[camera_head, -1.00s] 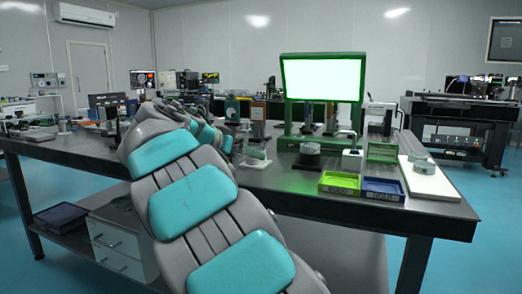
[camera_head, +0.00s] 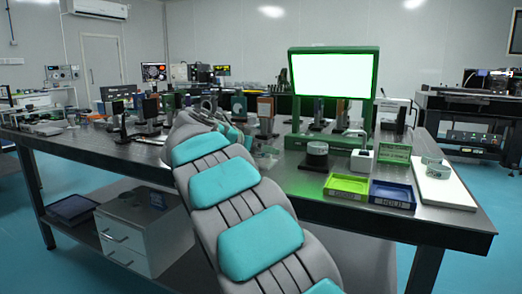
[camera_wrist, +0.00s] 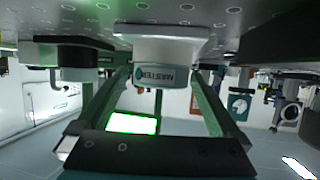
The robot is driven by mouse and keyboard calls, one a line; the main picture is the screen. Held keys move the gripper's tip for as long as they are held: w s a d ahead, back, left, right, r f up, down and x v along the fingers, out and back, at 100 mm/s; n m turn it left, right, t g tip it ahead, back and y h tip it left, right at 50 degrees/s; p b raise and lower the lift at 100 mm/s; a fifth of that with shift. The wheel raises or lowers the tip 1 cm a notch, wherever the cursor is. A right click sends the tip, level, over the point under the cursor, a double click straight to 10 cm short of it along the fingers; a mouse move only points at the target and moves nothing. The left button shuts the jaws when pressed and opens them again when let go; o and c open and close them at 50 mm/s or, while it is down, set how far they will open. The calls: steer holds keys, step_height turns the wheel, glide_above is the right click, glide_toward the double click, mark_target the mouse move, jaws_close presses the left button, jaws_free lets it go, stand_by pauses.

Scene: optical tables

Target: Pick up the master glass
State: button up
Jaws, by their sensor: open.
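In the head view, a small pale piece (camera_head: 267,151) just beyond my arm's end looks like the glass; my gripper is too small and covered there to make out.
A lit panel in a green frame (camera_head: 377,60) stands behind. Yellow (camera_head: 346,187) and blue (camera_head: 392,194) trays and a white slab (camera_head: 445,193) with a round piece lie right. Instruments crowd the table's left.

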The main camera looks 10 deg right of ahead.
steer(key=shift+w, duration=0.1)
steer(key=shift+c, duration=0.2)
steer(key=c, duration=1.4)
steer(key=shift+r, duration=0.15)
